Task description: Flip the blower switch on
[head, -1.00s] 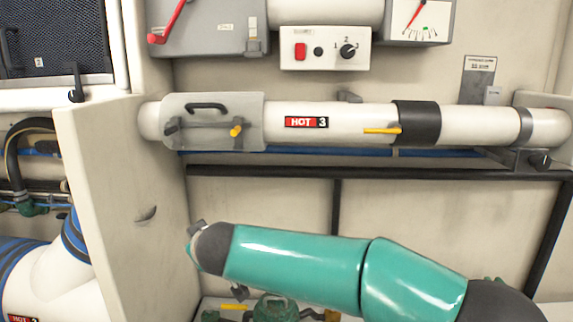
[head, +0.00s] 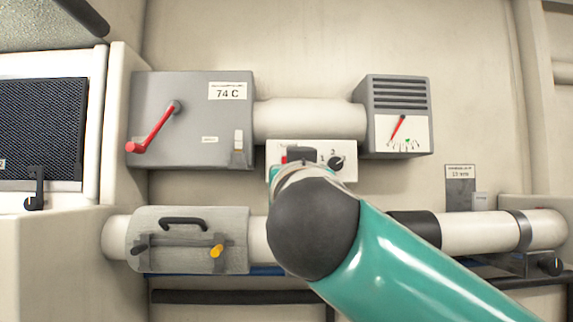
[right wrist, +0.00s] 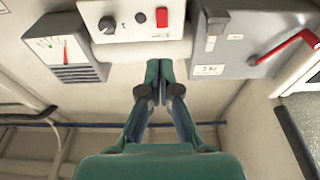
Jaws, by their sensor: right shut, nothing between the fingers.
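A white control panel (head: 348,172) hangs on the wall under a pale duct, with a red rocker switch (head: 284,158) and a black rotary knob (head: 336,163). No blower label is readable. My right arm covers the panel's lower left and part of the switch in the head view. In the right wrist view, the panel (right wrist: 125,32) is upside down at the top, with the red switch (right wrist: 162,17) and knob (right wrist: 107,25). My right gripper (right wrist: 159,66) is shut and empty, its tips appearing just below the panel's edge; contact cannot be told. My left gripper is not in view.
A grey box (head: 190,105) with a red lever (head: 153,130) is left of the panel. A gauge box (head: 398,110) is right. A white pipe (head: 475,232) with a clamped plate (head: 185,232) runs below, behind my arm. The wall above is bare.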

